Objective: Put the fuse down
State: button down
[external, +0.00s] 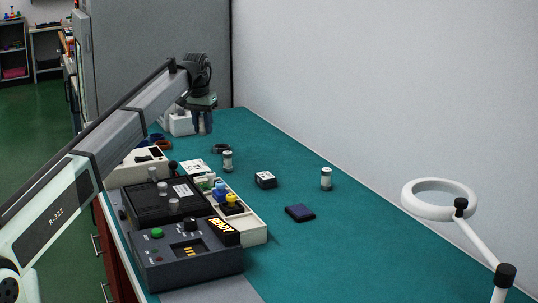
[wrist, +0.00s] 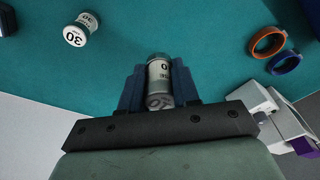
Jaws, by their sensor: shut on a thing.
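My gripper (external: 202,124) is over the far end of the teal bench. In the wrist view my gripper (wrist: 159,88) is shut on a fuse (wrist: 159,72), a small cylinder with a pale printed label and a grey end. The fuse is between the two dark blue fingers; in the external view the fingers hide it. I cannot tell whether it touches the bench top. Two similar fuses stand on the bench in the external view, one nearer (external: 228,161) and one farther right (external: 326,179).
An orange ring (wrist: 257,50) and a blue ring (wrist: 274,65) lie right of my gripper, near a white block (wrist: 274,112). Test boxes (external: 187,262) and a white tray (external: 252,230) fill the bench's left side. A dark blue pad (external: 300,213) and magnifier lamp (external: 410,200) are right.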

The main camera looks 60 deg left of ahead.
jog(key=shift+r, duration=0.5)
jog(key=shift+w+d, duration=0.2)
jog(key=shift+d, duration=0.05)
jog(key=w+d+m, duration=0.2)
jog(key=w+d, duration=0.5)
jog(key=d, duration=0.3)
jog(key=w+d+m, duration=0.1)
jog(key=w+d, duration=0.7)
jog(key=d, duration=0.2)
jog(key=n, duration=0.3)
send_over(345, 202)
jog(key=f, duration=0.9)
jog(key=shift+s+d+f, duration=0.15)
jog(key=shift+d+f, duration=0.1)
jog(key=shift+f, duration=0.15)
jog(key=shift+f, duration=0.1)
jog(key=c, duration=0.8)
grip_release()
